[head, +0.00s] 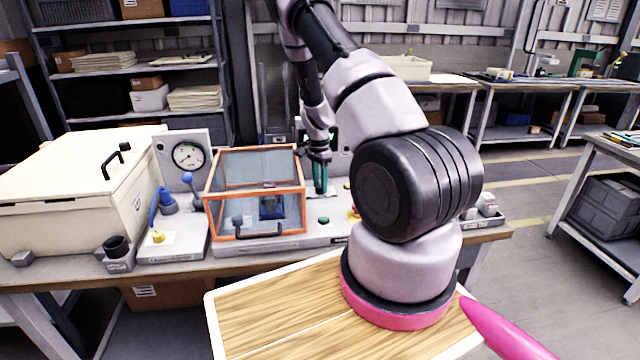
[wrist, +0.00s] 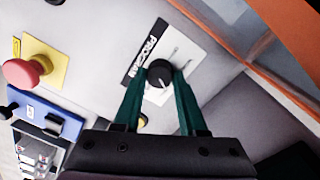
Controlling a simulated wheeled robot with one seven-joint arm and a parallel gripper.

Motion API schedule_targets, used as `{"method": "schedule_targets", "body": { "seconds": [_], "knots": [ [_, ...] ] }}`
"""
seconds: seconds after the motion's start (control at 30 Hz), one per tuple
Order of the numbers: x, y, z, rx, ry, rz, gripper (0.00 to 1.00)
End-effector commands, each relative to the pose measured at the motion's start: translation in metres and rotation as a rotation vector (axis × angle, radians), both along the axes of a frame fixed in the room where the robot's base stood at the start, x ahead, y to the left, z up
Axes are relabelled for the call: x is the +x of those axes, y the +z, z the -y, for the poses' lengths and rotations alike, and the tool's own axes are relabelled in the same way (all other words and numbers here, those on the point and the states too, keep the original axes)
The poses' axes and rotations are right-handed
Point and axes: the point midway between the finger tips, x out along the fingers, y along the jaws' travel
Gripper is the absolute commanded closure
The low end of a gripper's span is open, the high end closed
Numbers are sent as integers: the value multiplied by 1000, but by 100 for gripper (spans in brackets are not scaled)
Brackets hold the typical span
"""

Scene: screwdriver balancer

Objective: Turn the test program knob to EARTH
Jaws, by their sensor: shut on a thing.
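The test program knob (wrist: 159,74) is a small round black knob with a light pointer line. It sits on a white plate (wrist: 183,46) beside a black strip that reads PROGRAM. The other labels on the plate are too small to read, so I cannot tell which position the pointer is on. My gripper (wrist: 158,84) has its green fingers on both sides of the knob and is shut on it. In the head view my gripper (head: 320,178) points down just right of the orange-framed box, and the knob is not clearly visible there.
An orange-framed clear guard box (head: 255,190) stands close beside my gripper. A red mushroom button (wrist: 22,73) on a yellow plate and a blue module (wrist: 48,117) are on the same panel. A pressure gauge (head: 188,155) stands farther left, beside a large cream case (head: 75,170).

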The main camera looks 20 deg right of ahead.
Motion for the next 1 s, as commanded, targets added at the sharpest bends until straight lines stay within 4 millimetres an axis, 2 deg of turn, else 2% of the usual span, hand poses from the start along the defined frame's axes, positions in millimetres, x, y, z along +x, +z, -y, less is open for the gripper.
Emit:
{"method": "schedule_targets", "body": {
  "seconds": [0.6, 0.63, 0.67, 0.7, 1.0],
  "knots": [
    [1, 1, 0, 0, -38, 2, 100],
    [1, 1, 0, 0, -38, 2, 48],
    [1, 1, 0, 0, -38, 2, 36],
    [1, 1, 0, 0, -38, 2, 29],
    [0, 1, 0, -1, -37, 1, 29]
  ]
}}
